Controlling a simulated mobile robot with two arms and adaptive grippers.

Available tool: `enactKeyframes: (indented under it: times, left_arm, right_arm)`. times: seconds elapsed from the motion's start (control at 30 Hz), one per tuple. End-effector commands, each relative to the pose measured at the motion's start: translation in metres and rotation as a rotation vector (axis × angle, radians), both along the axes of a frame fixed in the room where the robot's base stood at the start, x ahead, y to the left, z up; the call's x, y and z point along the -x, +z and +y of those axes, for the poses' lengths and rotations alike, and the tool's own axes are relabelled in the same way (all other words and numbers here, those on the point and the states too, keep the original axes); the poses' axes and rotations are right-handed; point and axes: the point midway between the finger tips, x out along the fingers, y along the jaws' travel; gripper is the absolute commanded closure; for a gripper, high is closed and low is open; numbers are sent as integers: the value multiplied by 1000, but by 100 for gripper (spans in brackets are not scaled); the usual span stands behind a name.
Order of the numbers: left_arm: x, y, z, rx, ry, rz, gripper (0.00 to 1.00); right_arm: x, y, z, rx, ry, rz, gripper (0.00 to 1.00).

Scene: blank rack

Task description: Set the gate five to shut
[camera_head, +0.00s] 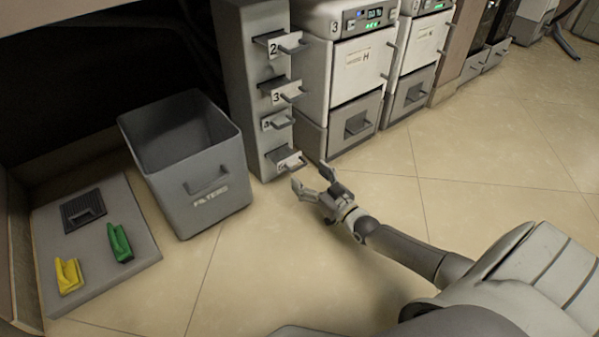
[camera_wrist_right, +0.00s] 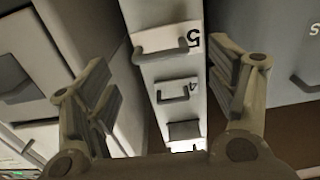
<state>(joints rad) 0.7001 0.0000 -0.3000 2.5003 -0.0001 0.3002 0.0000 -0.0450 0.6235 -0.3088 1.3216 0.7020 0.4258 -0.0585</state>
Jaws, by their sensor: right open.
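Gate five (camera_head: 289,160) is the lowest gate on the narrow grey column (camera_head: 252,90), near the floor. Its plate and bar handle appear to stand out from the column face. In the right wrist view, gate five (camera_wrist_right: 163,40) shows its handle and the numeral 5 upside down. My right gripper (camera_head: 311,179) is open and empty, low in front of gate five and a little to its right, apart from it. In the wrist view its fingers stand either side of the column, with the handle between and beyond them. My left gripper is not in view.
Gates two (camera_head: 281,43), three (camera_head: 283,93) and four (camera_head: 279,121) sit above on the column. A grey bin (camera_head: 205,190) stands left of it. A low platform (camera_head: 95,255) holds yellow (camera_head: 68,276) and green (camera_head: 120,242) pieces. White-fronted cabinets stand right. The tiled floor is clear.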

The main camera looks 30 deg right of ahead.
Motion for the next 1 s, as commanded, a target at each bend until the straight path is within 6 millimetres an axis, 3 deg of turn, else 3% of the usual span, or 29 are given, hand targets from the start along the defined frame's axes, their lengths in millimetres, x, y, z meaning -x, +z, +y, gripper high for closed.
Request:
enactKeyframes:
  times: [0.03,0.3,0.73,1.0]
  left_arm:
    - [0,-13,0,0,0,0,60]
    - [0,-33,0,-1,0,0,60]
    - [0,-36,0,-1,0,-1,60]
    - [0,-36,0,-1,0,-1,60]
  right_arm:
    - [-11,-5,1,0,0,-5,21]
    - [-44,-2,4,-1,0,-3,21]
    - [-52,1,5,0,0,-1,21]
    - [-52,0,5,0,0,-1,56]
